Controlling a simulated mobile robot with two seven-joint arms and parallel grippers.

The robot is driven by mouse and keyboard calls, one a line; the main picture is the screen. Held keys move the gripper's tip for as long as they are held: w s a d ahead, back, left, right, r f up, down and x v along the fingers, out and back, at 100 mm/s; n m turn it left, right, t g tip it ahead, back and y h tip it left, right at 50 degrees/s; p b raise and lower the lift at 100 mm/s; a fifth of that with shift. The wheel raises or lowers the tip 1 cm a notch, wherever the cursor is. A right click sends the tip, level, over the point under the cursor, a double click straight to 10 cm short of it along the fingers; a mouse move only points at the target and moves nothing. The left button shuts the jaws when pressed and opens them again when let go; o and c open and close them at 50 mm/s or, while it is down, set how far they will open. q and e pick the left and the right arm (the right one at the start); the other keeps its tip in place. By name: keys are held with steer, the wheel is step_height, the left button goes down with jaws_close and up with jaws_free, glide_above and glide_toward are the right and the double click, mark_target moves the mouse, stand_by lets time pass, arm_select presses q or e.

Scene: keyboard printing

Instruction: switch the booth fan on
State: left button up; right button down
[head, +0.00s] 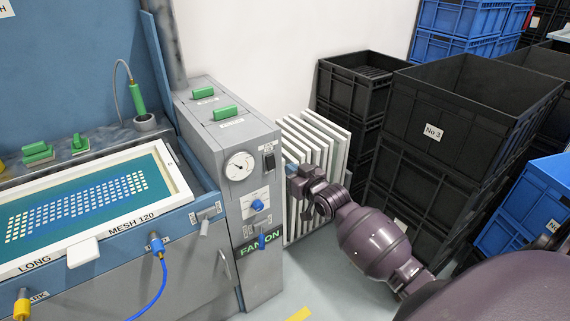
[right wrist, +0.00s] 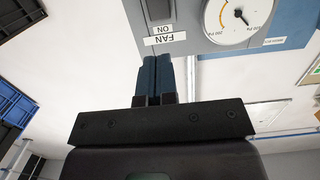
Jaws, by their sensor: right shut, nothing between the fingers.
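The grey booth cabinet (head: 205,140) stands left of centre in the head view. Its black fan switch (head: 269,161) is on the upper front, right of the round gauge (head: 240,166). In the right wrist view the picture is upside down; the dark switch (right wrist: 158,12) shows at the top edge, partly cut off, beside a white FAN ON label (right wrist: 165,35). My right gripper (head: 292,172) is just right of the switch, shut and empty. Its blue fingertips (right wrist: 155,60) lie close to the label; I cannot tell whether they touch the cabinet. The switch's position is unclear. My left gripper is out of view.
White frames (head: 318,140) stand behind my right gripper. Black crates (head: 470,95) are stacked right. The screen-printing frame (head: 75,250) is left. Some floor is clear.

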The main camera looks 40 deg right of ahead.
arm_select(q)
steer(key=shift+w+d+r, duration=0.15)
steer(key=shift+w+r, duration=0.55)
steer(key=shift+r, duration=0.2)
arm_select(e)
steer(key=s, duration=0.2)
steer(key=s+r, duration=0.1)
steer(key=s, duration=0.2)
steer(key=shift+s, duration=0.15)
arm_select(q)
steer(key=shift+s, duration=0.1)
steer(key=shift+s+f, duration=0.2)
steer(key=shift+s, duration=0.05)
